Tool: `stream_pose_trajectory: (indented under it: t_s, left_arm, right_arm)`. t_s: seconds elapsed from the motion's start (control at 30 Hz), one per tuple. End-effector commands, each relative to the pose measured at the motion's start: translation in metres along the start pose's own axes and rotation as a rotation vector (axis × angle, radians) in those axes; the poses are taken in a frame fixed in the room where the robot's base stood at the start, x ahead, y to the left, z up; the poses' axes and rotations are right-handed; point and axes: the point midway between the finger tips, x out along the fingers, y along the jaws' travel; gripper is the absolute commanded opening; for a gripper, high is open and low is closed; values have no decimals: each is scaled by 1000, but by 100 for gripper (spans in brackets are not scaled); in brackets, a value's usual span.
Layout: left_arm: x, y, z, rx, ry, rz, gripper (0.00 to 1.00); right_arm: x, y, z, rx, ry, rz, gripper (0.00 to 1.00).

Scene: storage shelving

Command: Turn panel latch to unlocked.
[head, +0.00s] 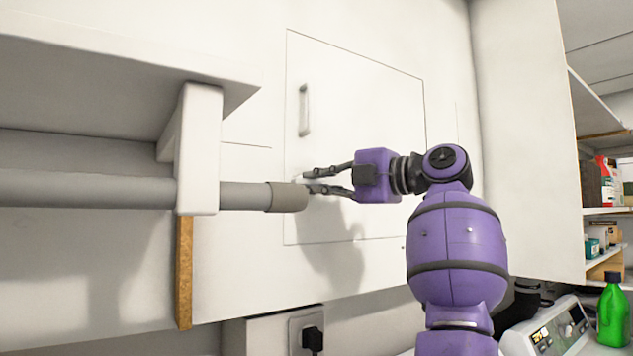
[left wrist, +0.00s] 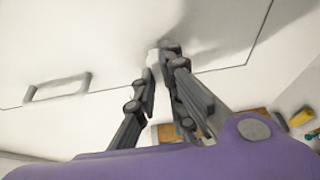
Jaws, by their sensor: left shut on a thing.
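A white square panel (head: 380,110) is set flush in the white wall, with thin seam lines around it. It has a pale upright handle (head: 303,108) near its left edge, which also shows in the left wrist view (left wrist: 35,93). The panel latch (left wrist: 153,58) is a small white piece between my fingertips, below the handle; its turned position is hard to tell. My left gripper (head: 310,181) is at the panel's lower left, its dark fingers closed on the latch, which they largely hide. It also shows in the left wrist view (left wrist: 160,62). My right gripper is not in view.
A grey rod (head: 240,196) on a white bracket (head: 200,150) under a shelf (head: 110,75) ends close to my left fingertips. A wall socket with plug (head: 312,338) is below. A green bottle (head: 612,315), a device (head: 548,332) and stocked shelves are at right.

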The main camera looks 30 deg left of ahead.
Motion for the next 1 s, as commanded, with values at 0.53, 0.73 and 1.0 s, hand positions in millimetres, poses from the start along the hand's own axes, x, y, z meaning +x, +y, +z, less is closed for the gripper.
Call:
stream_pose_trajectory:
  t_s: [0.53,0.73,1.0]
  left_arm:
    - [0,11,-4,-332,-2,-138,0]
    - [0,10,-4,-508,-2,-209,0]
    - [1,11,-5,-744,-2,-308,0]
  right_arm:
    - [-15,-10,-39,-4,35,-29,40]
    - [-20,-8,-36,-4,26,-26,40]
    - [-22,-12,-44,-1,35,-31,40]
